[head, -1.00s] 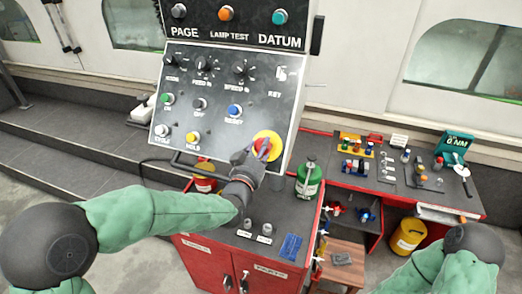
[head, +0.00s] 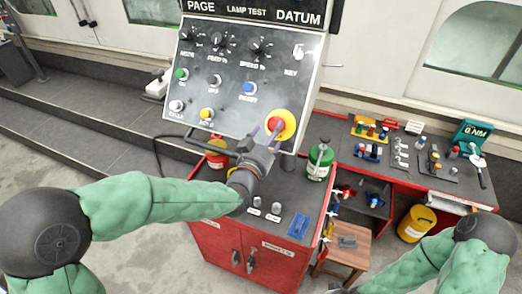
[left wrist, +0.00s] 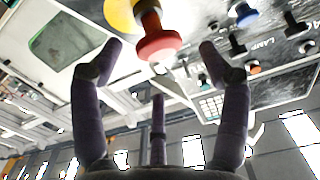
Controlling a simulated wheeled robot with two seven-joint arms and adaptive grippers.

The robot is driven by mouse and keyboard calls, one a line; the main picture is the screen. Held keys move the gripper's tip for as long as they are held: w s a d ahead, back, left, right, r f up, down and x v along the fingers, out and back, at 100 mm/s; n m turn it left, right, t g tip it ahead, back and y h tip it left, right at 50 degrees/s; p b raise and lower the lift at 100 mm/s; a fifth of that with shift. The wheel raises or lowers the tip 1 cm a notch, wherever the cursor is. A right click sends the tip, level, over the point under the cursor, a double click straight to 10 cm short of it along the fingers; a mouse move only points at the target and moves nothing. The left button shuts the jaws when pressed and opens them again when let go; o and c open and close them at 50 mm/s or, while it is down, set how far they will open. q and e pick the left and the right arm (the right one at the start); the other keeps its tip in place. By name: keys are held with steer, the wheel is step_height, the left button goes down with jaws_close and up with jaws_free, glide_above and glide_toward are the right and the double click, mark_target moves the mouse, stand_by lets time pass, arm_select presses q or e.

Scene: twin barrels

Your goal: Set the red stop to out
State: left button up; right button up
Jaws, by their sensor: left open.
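The red stop (head: 279,125) is a round mushroom button on a yellow collar (head: 291,119), at the lower right of the grey control panel. My left gripper (head: 265,136) is just in front of it, to its lower left. In the left wrist view the red stop (left wrist: 158,46) stands out from its yellow disc (left wrist: 118,10), ahead of and between the spread fingertips of my left gripper (left wrist: 157,55). The fingers are open and I see no contact. A small dark part at the bottom edge of the head view may be my right gripper (head: 336,288); its fingers are not clear.
Other knobs and buttons sit on the panel (head: 225,110), including a blue reset button (head: 249,88) and a yellow one (head: 206,114). A green canister (head: 320,161) stands on the red cabinet (head: 240,250) right of my left gripper. A red workbench (head: 400,160) holds small parts.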

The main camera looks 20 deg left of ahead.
arm_select(q)
steer(key=s, duration=0.8)
steer(key=shift+s, duration=0.15)
steer(key=shift+a, duration=0.15)
steer(key=d+f+g+h+b, duration=0.1)
steer(key=f+g+b, duration=0.15)
steer(key=f, duration=0.75)
steer(key=d+f+g+b, duration=0.1)
steer(key=f+g, duration=0.2)
steer(key=f, duration=0.8)
steer(key=d+f+g+h+b, duration=0.1)
steer(key=d+f+g+b, duration=0.15)
steer(key=f, duration=0.75)
steer(key=s+d+f+n+g+b, duration=0.1)
steer(key=s+f+g, duration=0.2)
steer(key=f, duration=0.6)
steer(key=s+d+f+n+g+h+b, duration=0.1)
steer(key=s+f+g+b, duration=0.1)
steer(key=s+f, duration=0.6)
steer(key=s+d+f+g+b, duration=0.2)
steer(key=s+f+g, duration=0.2)
steer(key=f, duration=0.7)
steer(key=shift+s+n+g, duration=0.3)
steer(key=shift+s+n, duration=0.1)
steer(key=shift+s, duration=0.55)
